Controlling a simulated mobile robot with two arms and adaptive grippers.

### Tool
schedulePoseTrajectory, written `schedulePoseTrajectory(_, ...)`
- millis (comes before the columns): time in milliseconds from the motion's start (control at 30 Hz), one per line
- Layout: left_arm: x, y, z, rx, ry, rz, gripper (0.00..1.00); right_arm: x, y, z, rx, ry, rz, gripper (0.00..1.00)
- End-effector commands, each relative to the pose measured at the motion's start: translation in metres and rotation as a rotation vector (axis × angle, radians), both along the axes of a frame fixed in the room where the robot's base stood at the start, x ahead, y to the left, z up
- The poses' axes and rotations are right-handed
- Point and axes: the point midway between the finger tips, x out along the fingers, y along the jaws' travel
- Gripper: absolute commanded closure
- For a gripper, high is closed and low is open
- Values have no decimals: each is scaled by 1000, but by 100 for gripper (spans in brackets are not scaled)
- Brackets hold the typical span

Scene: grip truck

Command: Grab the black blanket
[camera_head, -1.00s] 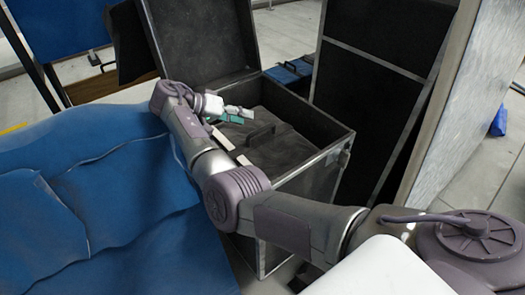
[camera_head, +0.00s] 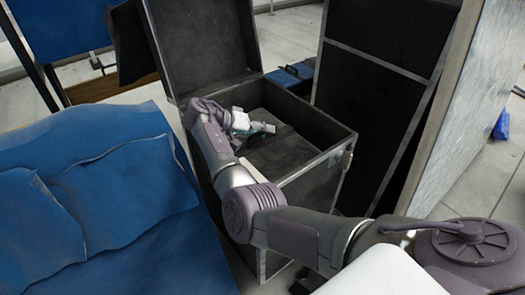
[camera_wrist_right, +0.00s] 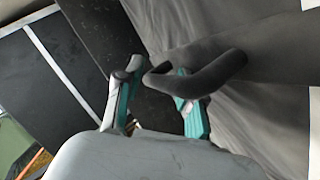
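The black blanket (camera_head: 288,155) lies folded, dark grey, inside an open black case (camera_head: 312,192). It also shows in the right wrist view (camera_wrist_right: 255,115), with a dark loop handle (camera_wrist_right: 215,75) standing up from it. My right gripper (camera_head: 262,128) is inside the case, low over the blanket. In the right wrist view its fingers (camera_wrist_right: 157,95) are apart, with one end of the handle between their tips; I cannot tell whether they touch it. In the head view the gripper hides most of the handle. My left gripper is not in view.
The case lid (camera_head: 205,45) stands open at the back. Blue padded cloth (camera_head: 100,200) fills the left. A tall dark panel with metal strips (camera_head: 375,80) stands close on the right. A blue case (camera_head: 290,76) sits behind.

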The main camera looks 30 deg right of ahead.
Motion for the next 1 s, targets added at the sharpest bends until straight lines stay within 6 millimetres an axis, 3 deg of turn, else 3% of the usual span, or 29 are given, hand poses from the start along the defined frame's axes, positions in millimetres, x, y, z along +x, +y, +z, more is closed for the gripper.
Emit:
schedulePoseTrajectory(133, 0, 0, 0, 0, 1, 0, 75, 0, 0, 0, 0, 0, 0, 65)
schedulePoseTrajectory(300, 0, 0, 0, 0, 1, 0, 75, 0, 0, 1, -1, 0, 1, 93)
schedulePoseTrajectory(367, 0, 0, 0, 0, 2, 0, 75, 0, 0, 1, -1, 0, 1, 100)
schedulePoseTrajectory(1000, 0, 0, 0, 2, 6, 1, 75, 1, 2, 2, 4, 0, 4, 100)
